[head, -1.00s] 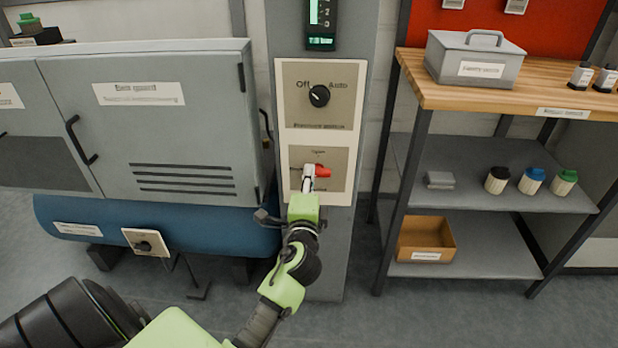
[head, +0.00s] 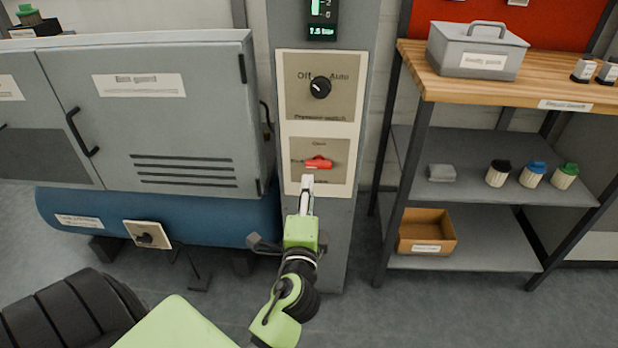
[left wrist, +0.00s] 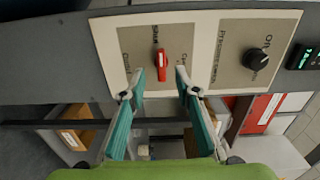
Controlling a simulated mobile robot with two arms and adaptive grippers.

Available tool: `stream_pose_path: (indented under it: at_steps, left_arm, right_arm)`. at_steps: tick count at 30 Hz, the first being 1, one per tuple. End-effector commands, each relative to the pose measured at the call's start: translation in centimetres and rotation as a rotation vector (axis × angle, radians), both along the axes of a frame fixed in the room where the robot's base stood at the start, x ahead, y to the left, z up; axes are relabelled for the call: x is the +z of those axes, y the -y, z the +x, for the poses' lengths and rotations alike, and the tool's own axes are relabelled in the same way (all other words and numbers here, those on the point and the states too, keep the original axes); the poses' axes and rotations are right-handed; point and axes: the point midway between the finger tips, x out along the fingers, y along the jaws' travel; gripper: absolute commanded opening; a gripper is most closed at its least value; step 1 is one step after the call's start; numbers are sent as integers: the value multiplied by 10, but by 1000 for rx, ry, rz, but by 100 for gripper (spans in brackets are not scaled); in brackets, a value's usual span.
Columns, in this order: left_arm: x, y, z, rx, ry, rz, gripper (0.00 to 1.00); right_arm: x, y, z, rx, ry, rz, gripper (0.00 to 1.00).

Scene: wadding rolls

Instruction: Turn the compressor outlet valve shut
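The outlet valve's red handle (head: 319,162) is on the lower plate of the panel on the grey column. It lies about level, along the line of the small label at its left. In the left wrist view the handle (left wrist: 161,65) stands upright in the picture, under a label that seems to read "Shut". My left gripper (head: 307,180) is just below the handle in the head view, apart from it. In the left wrist view its two fingers (left wrist: 160,82) are spread and empty, with the handle beyond the gap between them. My right gripper is not in view.
An Off/Auto knob (head: 320,87) sits above the valve, under a green display (head: 321,32). A grey cabinet (head: 170,110) over a blue tank (head: 200,222) stands left. A shelf bench (head: 555,95) with a toolbox (head: 478,52) stands right. Floor shows between column and bench.

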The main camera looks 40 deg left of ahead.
Motion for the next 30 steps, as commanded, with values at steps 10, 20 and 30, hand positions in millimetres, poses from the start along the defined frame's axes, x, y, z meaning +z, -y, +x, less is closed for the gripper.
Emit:
stream_pose_path:
  at_steps: [10,20,30]
  left_arm:
    - [0,18,-30,0,0,0,29]
    - [0,19,-31,0,1,1,29]
    - [-9,13,-38,22,-2,-84,29]
  right_arm:
    - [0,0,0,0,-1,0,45]
    - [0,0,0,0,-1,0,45]
    - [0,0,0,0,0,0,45]
